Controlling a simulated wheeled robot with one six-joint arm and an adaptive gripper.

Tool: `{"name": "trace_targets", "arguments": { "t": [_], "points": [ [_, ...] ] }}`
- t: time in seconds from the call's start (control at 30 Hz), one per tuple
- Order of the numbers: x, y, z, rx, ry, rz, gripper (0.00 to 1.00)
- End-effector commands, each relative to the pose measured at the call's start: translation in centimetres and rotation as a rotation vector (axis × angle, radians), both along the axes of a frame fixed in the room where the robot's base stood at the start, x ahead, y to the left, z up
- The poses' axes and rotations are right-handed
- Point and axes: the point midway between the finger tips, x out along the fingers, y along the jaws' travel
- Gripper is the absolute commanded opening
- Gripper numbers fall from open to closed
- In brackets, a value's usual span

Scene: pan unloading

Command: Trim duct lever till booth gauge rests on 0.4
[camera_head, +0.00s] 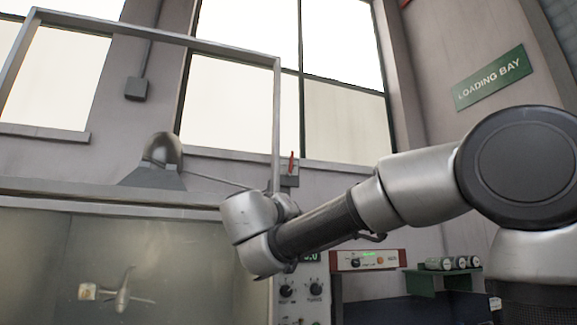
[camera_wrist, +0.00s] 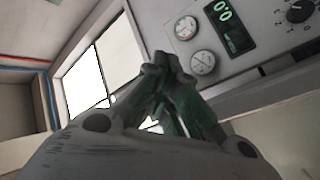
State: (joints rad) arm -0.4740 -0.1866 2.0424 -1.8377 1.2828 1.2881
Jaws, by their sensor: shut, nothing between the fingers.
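My gripper (camera_wrist: 160,68) is shut and empty in the wrist view, its fingertips together just left of a grey instrument panel (camera_wrist: 258,58). In the head view my wrist hides it. Two round white dials, an upper one (camera_wrist: 186,28) and a lower one (camera_wrist: 203,62), sit on that panel; their needles are too small to read, and I cannot tell which is the booth gauge. A green display (camera_wrist: 231,27) beside them reads 0.0. A small upright red lever (camera_head: 291,162) on a grey wall box may be the duct lever. A metal duct hood (camera_head: 162,152) stands on the booth.
The glass-fronted booth (camera_head: 60,262) holds a small propeller-like piece (camera_head: 124,292). Knobs (camera_head: 287,290) sit on the panel below my wrist. A red-fronted unit (camera_head: 367,260) and a green shelf (camera_head: 440,280) with several cylinders stand right. The metal frame (camera_head: 277,120) rises beside the red lever.

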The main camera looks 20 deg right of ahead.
Motion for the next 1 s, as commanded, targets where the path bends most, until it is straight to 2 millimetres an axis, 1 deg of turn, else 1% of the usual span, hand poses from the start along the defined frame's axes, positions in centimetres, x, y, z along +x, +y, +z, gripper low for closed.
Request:
{"name": "trace_targets", "arguments": {
  "t": [0.03, 0.07, 0.1, 0.13, 0.2, 0.27, 0.33, 0.43, 0.57, 0.67, 1.0],
  "points": [
    [-0.2, 1.7, 3.3, -0.006, -0.161, 0.040, 0.00],
    [-0.7, 2.6, 5.2, -0.003, -0.265, 0.071, 0.00],
    [-1.5, 3.7, 7.5, 0.006, -0.394, 0.117, 0.00],
    [-2.2, 4.5, 9.0, 0.017, -0.483, 0.156, 0.00],
    [-3.5, 6.1, 11.3, 0.050, -0.652, 0.245, 0.00],
    [-4.2, 6.9, 12.2, 0.088, -0.747, 0.306, 0.00],
    [-4.6, 7.1, 12.4, 0.144, -0.813, 0.348, 0.00],
    [-4.6, 6.9, 12.4, 0.200, -0.857, 0.373, 0.00],
    [-4.0, 6.4, 13.0, 0.215, -0.866, 0.379, 0.00],
    [-3.1, 5.6, 14.0, 0.214, -0.867, 0.376, 0.00],
    [1.2, 2.0, 18.6, 0.213, -0.864, 0.376, 0.00]
  ]
}}
